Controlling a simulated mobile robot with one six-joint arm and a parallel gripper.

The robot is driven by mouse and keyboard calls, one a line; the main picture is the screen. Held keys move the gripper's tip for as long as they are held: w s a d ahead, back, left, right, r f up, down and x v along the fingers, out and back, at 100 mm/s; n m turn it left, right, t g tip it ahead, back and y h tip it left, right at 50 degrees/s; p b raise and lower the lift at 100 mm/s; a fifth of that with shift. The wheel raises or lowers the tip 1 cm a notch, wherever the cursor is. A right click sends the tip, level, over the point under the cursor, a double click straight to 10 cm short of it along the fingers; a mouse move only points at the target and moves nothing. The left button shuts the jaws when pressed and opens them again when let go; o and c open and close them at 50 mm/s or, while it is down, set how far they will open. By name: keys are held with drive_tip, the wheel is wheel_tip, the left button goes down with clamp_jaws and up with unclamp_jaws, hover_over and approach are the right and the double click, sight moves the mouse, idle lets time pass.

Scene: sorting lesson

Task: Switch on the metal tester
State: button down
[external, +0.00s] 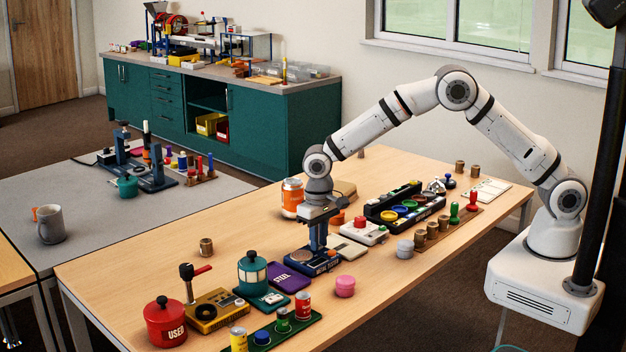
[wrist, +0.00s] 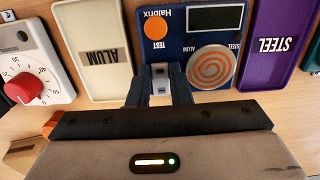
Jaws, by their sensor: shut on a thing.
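The metal tester is a blue box (wrist: 172,47) marked Haldrix, with an orange TEST button (wrist: 156,29), a dark display (wrist: 215,18) and a round coil pad (wrist: 208,66). It also lies on the wooden table in the external view (external: 326,265). My gripper (wrist: 160,78) points down at the tester's edge nearest the wrist camera, beside the pad. Its fingers are close together around a small grey part there; I cannot clearly make out that part. In the external view my gripper (external: 317,247) stands upright over the tester and hides part of it.
A purple STEEL tray (wrist: 272,40) and a cream ALUM tray (wrist: 105,50) flank the tester closely. A white timer with a red knob (wrist: 24,89) lies beyond the cream tray. A pink round container (external: 345,287) stands in front. Some table towards the left back is clear.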

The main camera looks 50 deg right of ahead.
drive_tip(key=shift+w+r+g+p, duration=0.3)
drive_tip(key=shift+g+p, duration=0.3)
drive_tip(key=shift+p, duration=0.45)
drive_tip(key=shift+w+f+g+p, duration=0.15)
drive_tip(key=shift+g+p, duration=0.65)
drive_tip(key=shift+g, duration=0.2)
drive_tip(key=c, duration=1.6)
unclamp_jaws()
drive_tip(key=v, duration=0.7)
drive_tip(key=shift+r, duration=0.4)
drive_tip(key=shift+w, duration=0.15)
